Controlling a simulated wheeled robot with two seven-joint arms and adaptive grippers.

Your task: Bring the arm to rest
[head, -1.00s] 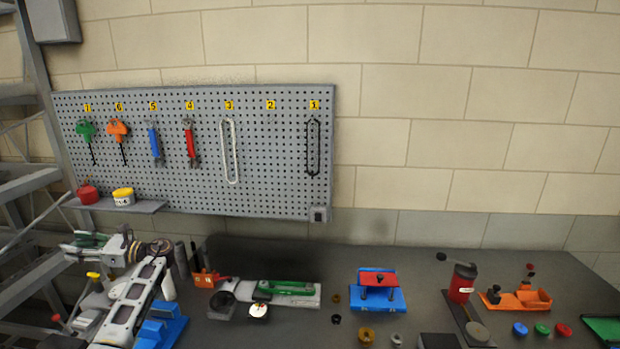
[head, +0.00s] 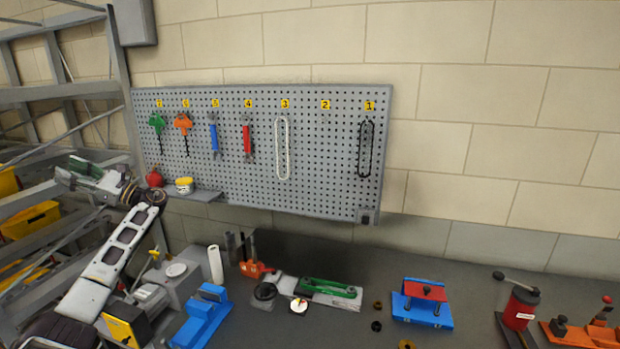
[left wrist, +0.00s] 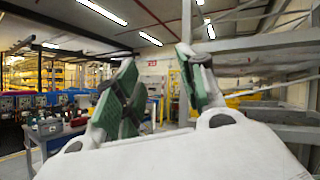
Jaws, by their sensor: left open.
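My left arm comes in from the lower left of the head view and bends at a dark joint below the pegboard's left end. My left gripper (head: 82,172) is beyond that joint, pointing left toward the metal shelving, clear of the bench. In the left wrist view the gripper (left wrist: 165,95) shows two green-padded fingers spread apart with nothing between them. Behind them is the open hall. My right gripper is not in view.
The pegboard (head: 260,190) with hanging tools is on the wall. Metal shelving (head: 110,95) stands close to the left gripper. The bench (head: 470,275) below carries a blue fixture (head: 200,318), a green-topped device (head: 330,290), a blue-and-red vise (head: 422,305) and a red press (head: 520,308).

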